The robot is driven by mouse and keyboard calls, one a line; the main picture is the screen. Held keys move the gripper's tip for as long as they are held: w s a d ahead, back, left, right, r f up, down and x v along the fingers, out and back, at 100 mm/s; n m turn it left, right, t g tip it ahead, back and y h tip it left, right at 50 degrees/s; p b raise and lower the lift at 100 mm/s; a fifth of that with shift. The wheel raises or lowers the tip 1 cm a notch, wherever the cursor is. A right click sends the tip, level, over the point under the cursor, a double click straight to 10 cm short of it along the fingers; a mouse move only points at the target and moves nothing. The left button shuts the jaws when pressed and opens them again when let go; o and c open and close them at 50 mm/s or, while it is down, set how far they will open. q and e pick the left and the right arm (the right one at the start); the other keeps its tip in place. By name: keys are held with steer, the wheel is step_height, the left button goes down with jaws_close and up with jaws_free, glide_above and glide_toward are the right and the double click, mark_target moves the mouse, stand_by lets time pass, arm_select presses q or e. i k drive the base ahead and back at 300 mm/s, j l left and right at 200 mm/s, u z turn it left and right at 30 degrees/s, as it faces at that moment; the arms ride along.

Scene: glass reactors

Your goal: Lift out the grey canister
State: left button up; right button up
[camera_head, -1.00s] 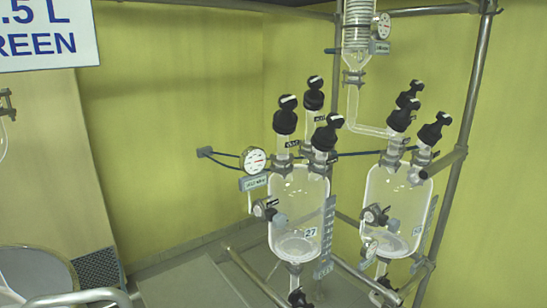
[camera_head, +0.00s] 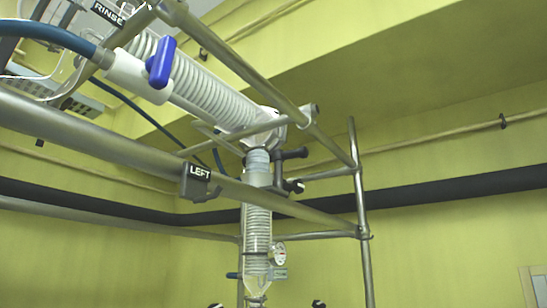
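No grey canister shows in the head view. Neither of my grippers is in the frame. The view looks up at a glass condenser coil (camera_head: 190,82) that slopes down to a joint above a vertical condenser (camera_head: 257,230). A white fitting with a blue valve handle (camera_head: 161,62) sits at the upper left, joined to a blue hose (camera_head: 45,33).
A metal pipe frame (camera_head: 120,142) crosses the view, with a black "LEFT" tag (camera_head: 200,172) hung on it. A black pipe (camera_head: 440,192) runs along the yellow wall. A small gauge (camera_head: 279,250) sits by the vertical condenser. The floor is out of view.

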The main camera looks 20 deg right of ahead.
mark_target(256, 160)
steer(key=l, duration=1.3)
steer(key=i+u, duration=0.05)
steer(key=i, duration=0.05)
